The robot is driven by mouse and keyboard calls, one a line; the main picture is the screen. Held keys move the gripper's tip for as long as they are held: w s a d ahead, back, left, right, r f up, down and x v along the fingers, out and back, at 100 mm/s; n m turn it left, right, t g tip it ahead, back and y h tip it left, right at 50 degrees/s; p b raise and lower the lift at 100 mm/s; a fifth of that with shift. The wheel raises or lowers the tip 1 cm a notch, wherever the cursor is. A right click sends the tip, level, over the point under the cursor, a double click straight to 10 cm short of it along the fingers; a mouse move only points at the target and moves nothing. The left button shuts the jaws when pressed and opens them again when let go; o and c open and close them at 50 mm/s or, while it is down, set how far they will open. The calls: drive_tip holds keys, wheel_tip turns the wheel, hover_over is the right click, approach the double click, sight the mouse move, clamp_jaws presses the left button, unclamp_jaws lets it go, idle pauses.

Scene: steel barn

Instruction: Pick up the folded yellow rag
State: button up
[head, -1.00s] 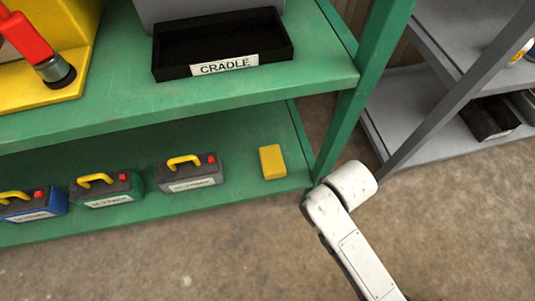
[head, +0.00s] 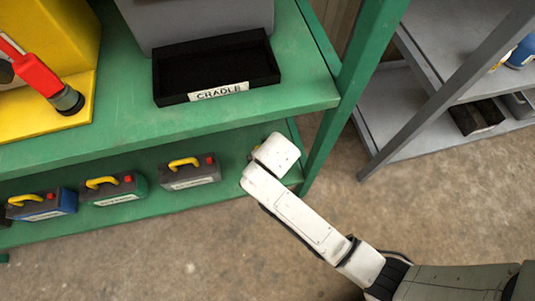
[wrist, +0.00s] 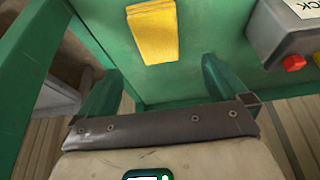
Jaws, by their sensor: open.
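The folded yellow rag (wrist: 153,31) lies flat on the green lower shelf, at the top middle of the wrist view. In the head view it is hidden, or nearly so, behind the white end of my arm. My gripper (wrist: 160,84) is open and empty, with one dark green finger on each side. The rag lies beyond the fingertips, roughly between their lines and apart from them. The gripper's fingers cannot be made out in the head view.
Several battery packs with yellow handles stand left of the rag; the nearest (head: 190,172) also shows in the wrist view (wrist: 287,32). The upper shelf (head: 210,118), with a black cradle tray (head: 165,99), overhangs. A green post (head: 345,110) stands at right. A grey rack is farther right.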

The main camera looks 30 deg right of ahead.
drive_tip(key=b+x, duration=0.1)
drive_tip(key=x, duration=0.3)
drive_tip(key=shift+f+b, duration=0.25)
drive_tip(key=shift+b, duration=0.15)
drive_tip(key=b+x, duration=0.3)
drive_tip(key=x, duration=0.2)
drive_tip(key=shift+s+f+b, duration=0.2)
drive_tip(key=shift+f+b, duration=0.05)
drive_tip(key=shift+b, duration=0.15)
drive_tip(key=shift+d+r, duration=0.1)
drive_tip(key=shift+c, duration=0.3)
drive_tip(key=c, duration=1.1)
drive_tip(key=shift+o, duration=0.2)
drive_tip(key=shift+r, duration=0.1)
